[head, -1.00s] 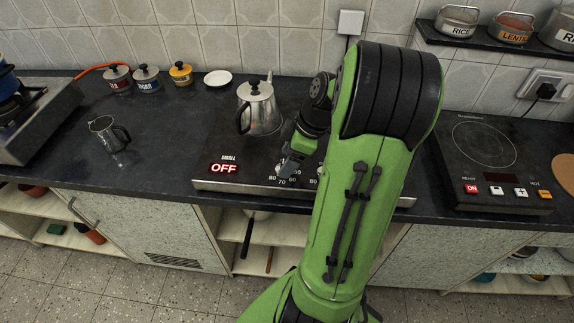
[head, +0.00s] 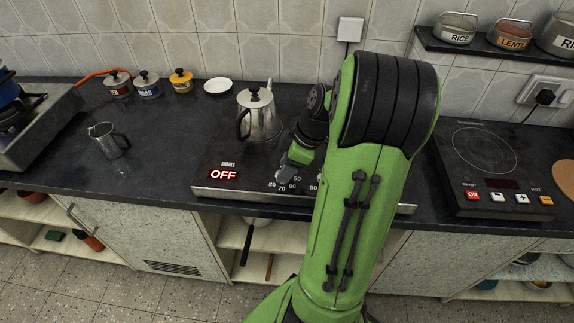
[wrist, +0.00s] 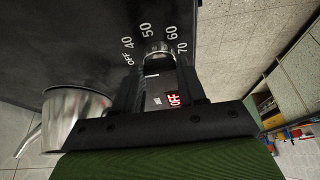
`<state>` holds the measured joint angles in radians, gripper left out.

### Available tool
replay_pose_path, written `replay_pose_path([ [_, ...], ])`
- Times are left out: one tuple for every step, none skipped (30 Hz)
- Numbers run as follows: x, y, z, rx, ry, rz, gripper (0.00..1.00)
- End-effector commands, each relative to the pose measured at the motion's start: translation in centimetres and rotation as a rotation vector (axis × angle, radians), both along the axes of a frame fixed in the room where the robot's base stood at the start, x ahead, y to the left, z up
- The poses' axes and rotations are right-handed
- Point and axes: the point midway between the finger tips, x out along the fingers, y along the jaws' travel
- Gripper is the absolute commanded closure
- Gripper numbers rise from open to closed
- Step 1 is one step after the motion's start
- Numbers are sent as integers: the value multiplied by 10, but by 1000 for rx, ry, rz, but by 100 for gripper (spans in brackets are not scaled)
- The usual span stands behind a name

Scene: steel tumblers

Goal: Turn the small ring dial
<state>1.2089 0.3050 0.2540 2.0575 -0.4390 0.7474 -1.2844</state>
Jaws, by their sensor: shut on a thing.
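The small ring dial (wrist: 159,49) is a round metal knob on the hob's front panel, with numbers from 40 to 70 and OFF printed around it in the wrist view. My gripper (wrist: 159,62) is shut on the dial, one finger on each side. In the head view my gripper (head: 287,174) reaches down onto the panel and hides most of the dial. The red display (head: 223,174) under the label SMALL reads OFF; it also shows in the wrist view (wrist: 174,100). The dial's pointer position cannot be told.
A steel kettle (head: 259,117) stands on the hob (head: 208,160) just behind my gripper. A steel jug (head: 108,141) stands to the left, and several lidded tins and a white saucer (head: 218,86) are at the back. Another hob (head: 486,165) is at the right.

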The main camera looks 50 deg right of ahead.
Motion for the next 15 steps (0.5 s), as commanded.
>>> replay_pose_path([
  [0, 0, 0, -1, -1, -15, 90],
  [0, 1, 0, -2, -1, -27, 90],
  [0, 1, 0, -2, 0, -48, 90],
  [0, 1, 0, -2, -2, -64, 90],
  [0, 1, 0, -2, -2, -82, 90],
  [-1, 2, 0, -2, 0, -108, 90],
  [-1, 2, 0, -2, 0, -131, 90],
  [-1, 2, 0, -3, -2, -154, 90],
  [-1, 2, 0, -2, -1, -185, 90],
  [-1, 2, 0, -2, -2, -210, 90],
  [-1, 3, 0, -3, -2, -236, 90],
  [-1, 3, 0, -2, -1, -271, 90],
  [-1, 3, 0, -3, -2, -298, 90],
  [-1, 4, 0, -3, -3, -323, 90],
  [-1, 4, 0, -3, -2, -357, 90],
])
